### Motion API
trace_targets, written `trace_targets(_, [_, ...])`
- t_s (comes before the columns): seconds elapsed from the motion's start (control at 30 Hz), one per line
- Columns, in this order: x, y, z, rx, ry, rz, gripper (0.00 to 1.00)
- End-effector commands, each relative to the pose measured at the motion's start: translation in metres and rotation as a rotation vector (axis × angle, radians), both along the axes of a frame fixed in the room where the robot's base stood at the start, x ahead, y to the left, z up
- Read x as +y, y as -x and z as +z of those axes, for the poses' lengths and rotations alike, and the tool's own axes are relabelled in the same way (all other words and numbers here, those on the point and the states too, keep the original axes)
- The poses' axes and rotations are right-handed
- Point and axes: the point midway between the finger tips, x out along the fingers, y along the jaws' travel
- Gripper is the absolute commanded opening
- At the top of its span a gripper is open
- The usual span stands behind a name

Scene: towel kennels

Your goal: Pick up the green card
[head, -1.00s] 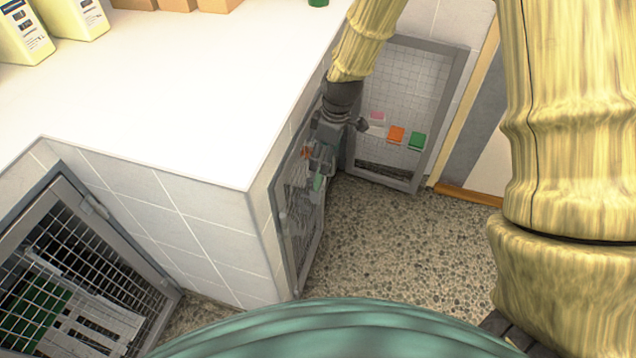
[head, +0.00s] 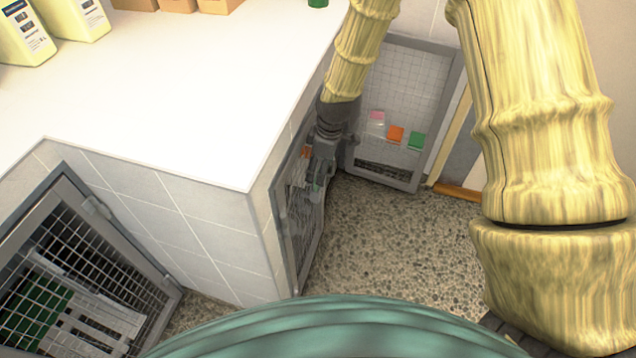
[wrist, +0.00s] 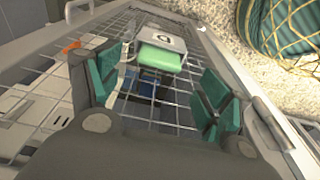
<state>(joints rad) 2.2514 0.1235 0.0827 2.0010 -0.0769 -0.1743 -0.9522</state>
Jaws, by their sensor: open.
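In the wrist view a light green card (wrist: 160,57) sits at the wire door (wrist: 185,98), in front of a white plate with a black mark (wrist: 163,37). My gripper (wrist: 160,80) is open, its teal-padded fingers apart and nothing between them. The green card lies beyond the fingertips, between their lines. In the head view my gripper (head: 323,170) is beside the door under the counter's side and largely hides that card. Another green card (head: 416,141) is on the far wire door (head: 408,85).
An orange card (head: 396,134) and a pink-and-white card (head: 376,122) are on the far door. An orange piece (head: 305,152) shows on the near door. The white counter (head: 180,90) stands left of my arm. Speckled floor (head: 375,240) is open in front.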

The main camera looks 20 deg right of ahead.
Motion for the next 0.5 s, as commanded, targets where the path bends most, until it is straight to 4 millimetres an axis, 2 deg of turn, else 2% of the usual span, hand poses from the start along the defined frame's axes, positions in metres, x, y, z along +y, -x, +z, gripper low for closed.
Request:
trace_targets(0.27, [0.003, -0.002, -0.028, 0.003, 0.001, 0.000, 0.79])
trace_targets(0.5, [0.004, -0.004, -0.036, 0.001, -0.001, 0.000, 0.79])
